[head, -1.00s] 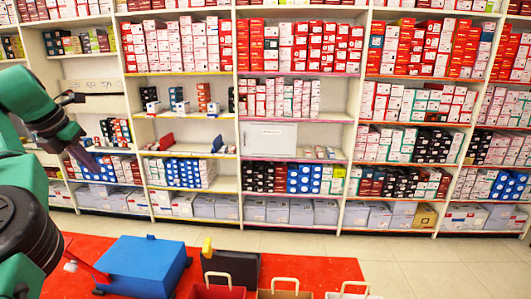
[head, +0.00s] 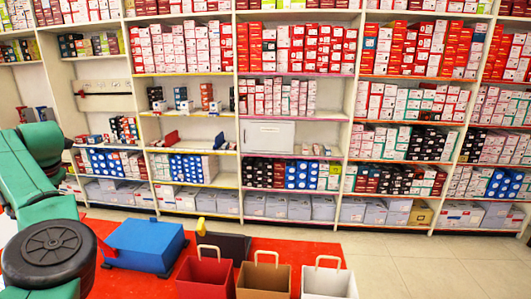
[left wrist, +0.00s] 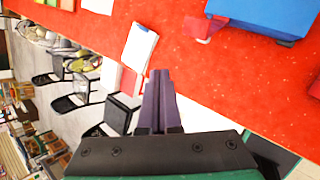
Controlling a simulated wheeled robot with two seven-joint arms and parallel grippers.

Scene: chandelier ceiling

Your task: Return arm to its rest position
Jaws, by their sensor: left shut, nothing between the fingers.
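My left arm (head: 40,200), green with a black joint, is folded at the left edge of the head view. Its gripper is outside that view. In the left wrist view my left gripper (left wrist: 158,100) is shut and empty, its dark purple fingers together. It points over the edge of a red surface (left wrist: 190,45), and nothing is touching the fingers that I can make out. My right arm and gripper are not in view.
A blue box (head: 145,245) stands low on the red surface, close to my left arm. Red (head: 205,275), brown (head: 264,277) and white (head: 328,280) bags stand in front. Stocked shelves (head: 290,140) line the back. The tiled floor at right (head: 430,260) is clear.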

